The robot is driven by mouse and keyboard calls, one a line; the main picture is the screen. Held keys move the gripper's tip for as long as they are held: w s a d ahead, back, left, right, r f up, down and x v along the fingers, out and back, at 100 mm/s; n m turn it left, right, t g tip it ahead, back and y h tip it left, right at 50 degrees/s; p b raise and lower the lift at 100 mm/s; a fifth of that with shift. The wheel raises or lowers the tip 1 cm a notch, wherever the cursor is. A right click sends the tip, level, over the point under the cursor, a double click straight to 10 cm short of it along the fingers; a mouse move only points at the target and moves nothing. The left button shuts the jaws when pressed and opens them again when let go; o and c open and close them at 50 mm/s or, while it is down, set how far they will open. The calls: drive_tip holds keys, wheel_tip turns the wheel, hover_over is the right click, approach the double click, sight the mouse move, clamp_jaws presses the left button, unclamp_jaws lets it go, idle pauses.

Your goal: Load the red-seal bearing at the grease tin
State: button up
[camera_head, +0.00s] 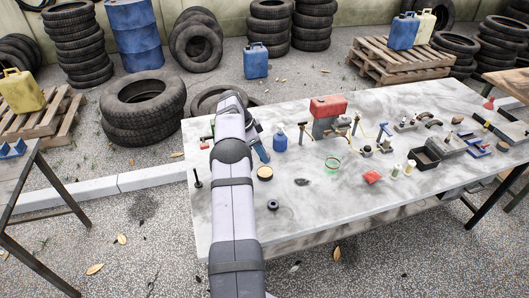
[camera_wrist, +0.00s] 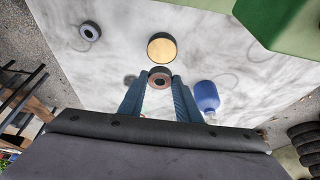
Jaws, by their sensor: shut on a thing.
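My gripper (camera_wrist: 160,82) is shut on a ring-shaped bearing with a reddish-brown face (camera_wrist: 160,77), held between the blue fingertips in the wrist view. It seems to hang above the tabletop. The grease tin (camera_wrist: 162,48), round with a yellow-tan top, stands just beyond the held bearing. In the head view the tin (camera_head: 265,172) shows on the near left part of the table, right of my arm. There my arm hides most of the gripper, with a blue finger (camera_head: 262,151) showing, and the held bearing cannot be made out.
A second bearing, dark with a bluish-grey face (camera_wrist: 90,31), lies on the marble table (camera_head: 310,215), nearer the front edge. A blue bottle (camera_head: 280,138) stands close to the gripper. A red-topped machine (camera_head: 328,112) and small parts fill the table's back and right.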

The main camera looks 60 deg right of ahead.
sight(266, 172)
drive_tip(key=shift+f+b, duration=1.2)
drive_tip(key=shift+f, duration=1.75)
drive_tip(key=shift+f+b, duration=0.5)
drive_tip(key=shift+f, duration=0.05)
drive_tip(key=shift+s+a+f+b, duration=0.1)
drive_tip(key=shift+a+f+b, duration=0.1)
drive_tip(key=shift+b, duration=0.15)
idle(1.2)
drive_tip(key=shift+d+r+p, duration=0.2)
drive_tip(key=shift+r+p, duration=1.55)
drive_tip(key=shift+r, duration=1.95)
